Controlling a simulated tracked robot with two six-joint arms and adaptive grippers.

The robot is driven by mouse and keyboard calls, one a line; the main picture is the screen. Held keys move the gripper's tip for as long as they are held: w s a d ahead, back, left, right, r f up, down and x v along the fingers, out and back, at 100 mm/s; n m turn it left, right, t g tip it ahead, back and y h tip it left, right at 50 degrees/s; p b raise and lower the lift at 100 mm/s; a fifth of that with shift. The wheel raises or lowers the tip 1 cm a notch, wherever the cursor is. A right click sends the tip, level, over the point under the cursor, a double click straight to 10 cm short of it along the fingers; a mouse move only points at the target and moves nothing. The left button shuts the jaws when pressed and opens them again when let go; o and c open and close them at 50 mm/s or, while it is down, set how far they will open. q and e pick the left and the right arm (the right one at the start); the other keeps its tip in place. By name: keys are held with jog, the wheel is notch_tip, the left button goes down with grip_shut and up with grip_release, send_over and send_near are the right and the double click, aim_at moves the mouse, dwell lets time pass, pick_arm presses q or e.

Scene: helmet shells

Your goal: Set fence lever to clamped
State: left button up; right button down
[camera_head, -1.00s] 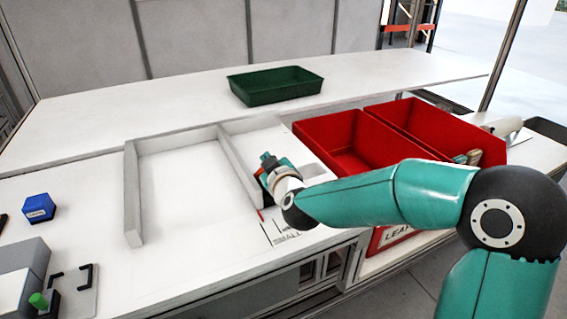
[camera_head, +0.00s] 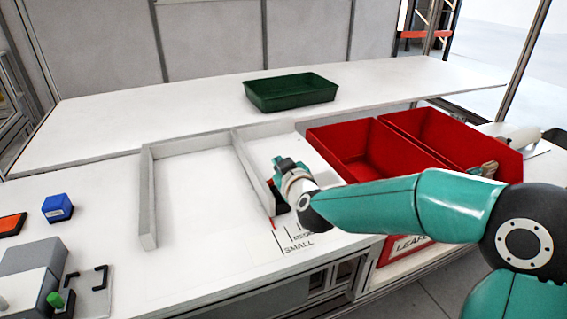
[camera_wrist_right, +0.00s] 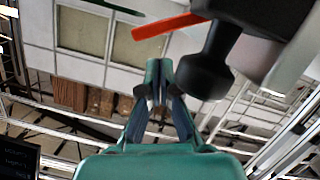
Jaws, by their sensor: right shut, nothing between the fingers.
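The fence (camera_head: 255,172) is a pale rail on the white table, right of a second pale rail. A black lever with a round knob (camera_wrist_right: 207,74) shows close up in the right wrist view, beside a red-orange strip (camera_wrist_right: 170,26). In the head view only a dark part (camera_head: 278,199) and a bit of red show there, mostly hidden by my right gripper. My right gripper (camera_wrist_right: 158,72) is shut and empty; the knob is just right of its fingertips in the wrist view. I cannot tell whether they touch. My left gripper is not in view.
Two red bins (camera_head: 362,150) stand right of the fence, close to my right arm. A green tray (camera_head: 291,92) is on the back shelf. A blue block (camera_head: 57,208), an orange tile (camera_head: 11,224) and a grey fixture (camera_head: 30,275) are at the left. The table between the rails is clear.

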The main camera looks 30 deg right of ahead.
pick_arm(q)
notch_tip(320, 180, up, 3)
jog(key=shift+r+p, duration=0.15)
jog(key=shift+p, duration=0.9)
pick_arm(e)
jog(key=a+r+v, duration=0.1)
jog(key=v, duration=0.9)
jog(key=shift+a+r, duration=0.2)
jog(key=shift+a, duration=0.15)
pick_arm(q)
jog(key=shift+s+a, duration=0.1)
